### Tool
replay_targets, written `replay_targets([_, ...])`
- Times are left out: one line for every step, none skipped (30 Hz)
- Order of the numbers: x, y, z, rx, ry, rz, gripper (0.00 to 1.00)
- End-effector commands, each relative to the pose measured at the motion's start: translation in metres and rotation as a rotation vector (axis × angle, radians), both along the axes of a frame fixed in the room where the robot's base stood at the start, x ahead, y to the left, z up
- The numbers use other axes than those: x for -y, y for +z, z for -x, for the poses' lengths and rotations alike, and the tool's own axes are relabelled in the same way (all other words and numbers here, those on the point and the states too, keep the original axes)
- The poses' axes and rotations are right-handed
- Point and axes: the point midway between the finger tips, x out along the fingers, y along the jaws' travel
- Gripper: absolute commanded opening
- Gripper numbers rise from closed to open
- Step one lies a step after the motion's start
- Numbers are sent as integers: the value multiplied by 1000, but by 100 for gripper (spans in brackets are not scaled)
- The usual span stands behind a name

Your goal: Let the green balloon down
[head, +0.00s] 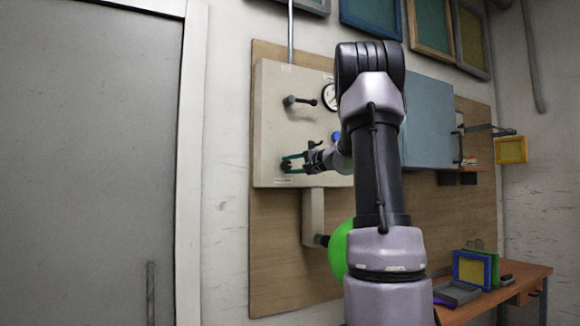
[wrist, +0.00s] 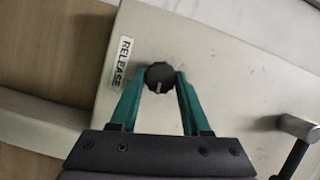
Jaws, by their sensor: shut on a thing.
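A green balloon (head: 340,250) hangs on a nozzle (head: 321,240) below the beige wall box (head: 275,110); my arm hides its right part. My gripper (head: 288,164) is at the lower left of the box's front. In the wrist view, my gripper's teal fingers (wrist: 160,84) are shut on a round black knob (wrist: 160,75), one finger on each side. A pale mark shows on the knob's face. The balloon is out of the wrist view.
A black lever (head: 299,101) and a dial gauge (head: 328,96) are on the box above my gripper. A lever handle (wrist: 298,135) also shows at the wrist view's right. A blue-grey cabinet (head: 428,122) is to the right. A wooden table (head: 520,280) stands lower right.

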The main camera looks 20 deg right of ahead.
Motion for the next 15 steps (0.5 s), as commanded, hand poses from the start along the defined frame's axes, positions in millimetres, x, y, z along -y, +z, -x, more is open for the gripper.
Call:
replay_targets([0,-1,0,-1,0,-19,0])
replay_targets([0,-1,0,-2,0,-29,0])
replay_targets([0,-1,0,-3,0,-40,0])
replay_targets([0,-1,0,-4,-1,-48,0])
replay_targets([0,-1,0,-4,-1,-54,0])
replay_targets([0,-1,0,-4,0,-61,0])
replay_targets([0,-1,0,-4,-1,-66,0])
replay_targets([0,-1,0,-4,-1,-70,0])
replay_targets([0,-1,0,-4,-1,-74,0])
replay_targets([0,-1,0,-4,-1,-76,0])
replay_targets([0,-1,0,-4,0,-77,0])
replay_targets([0,-1,0,-4,0,-78,0])
replay_targets([0,-1,0,-4,0,-79,0])
replay_targets([0,-1,0,-4,0,-79,0])
replay_targets([0,-1,0,-4,0,-79,0])
